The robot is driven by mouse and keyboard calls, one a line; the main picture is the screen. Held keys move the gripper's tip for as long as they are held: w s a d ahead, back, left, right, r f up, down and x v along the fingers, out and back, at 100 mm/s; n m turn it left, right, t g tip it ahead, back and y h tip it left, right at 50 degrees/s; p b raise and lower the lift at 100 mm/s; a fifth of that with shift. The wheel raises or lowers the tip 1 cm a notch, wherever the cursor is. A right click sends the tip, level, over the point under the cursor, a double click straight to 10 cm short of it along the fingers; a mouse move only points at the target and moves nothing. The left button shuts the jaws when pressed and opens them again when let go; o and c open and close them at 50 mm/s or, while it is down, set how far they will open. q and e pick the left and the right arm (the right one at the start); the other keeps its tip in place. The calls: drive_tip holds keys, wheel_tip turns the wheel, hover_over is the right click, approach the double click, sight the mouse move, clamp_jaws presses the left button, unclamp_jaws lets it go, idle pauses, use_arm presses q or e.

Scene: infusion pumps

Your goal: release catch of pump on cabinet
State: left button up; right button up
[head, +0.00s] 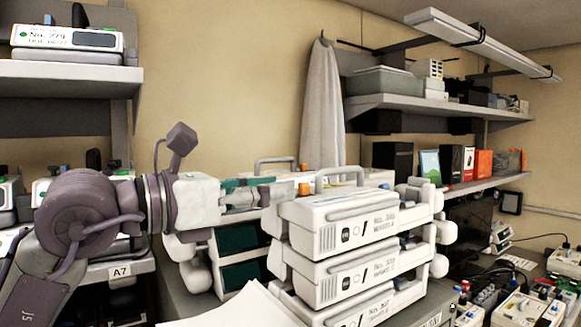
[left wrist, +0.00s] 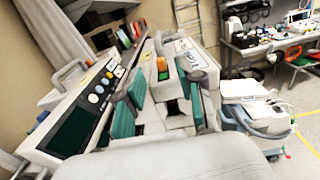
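White infusion pumps are stacked on the cabinet. The top pump of the front stack (head: 345,212) has a carrying handle and an orange catch (head: 305,189) at its upper left. The catch also shows in the left wrist view (left wrist: 161,68). My left gripper (head: 262,190) reaches in from the left at the height of the top pump. In the left wrist view, its teal-padded fingers (left wrist: 163,105) are spread apart with nothing held. The orange catch shows beyond and between the fingertips; contact cannot be told. My right gripper is not in view.
A second pump stack with dark green screens (head: 237,240) stands close behind, and its top pump (left wrist: 85,108) lies left of the fingers. White paper (head: 240,308) lies in front. Shelves (head: 440,107) hang at the back right. More devices (head: 520,305) crowd the lower right.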

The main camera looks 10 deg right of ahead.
sight(300, 185)
use_arm(q)
drive_tip(key=shift+p+x, duration=0.6)
drive_tip(key=shift+x, duration=1.2)
clamp_jaws()
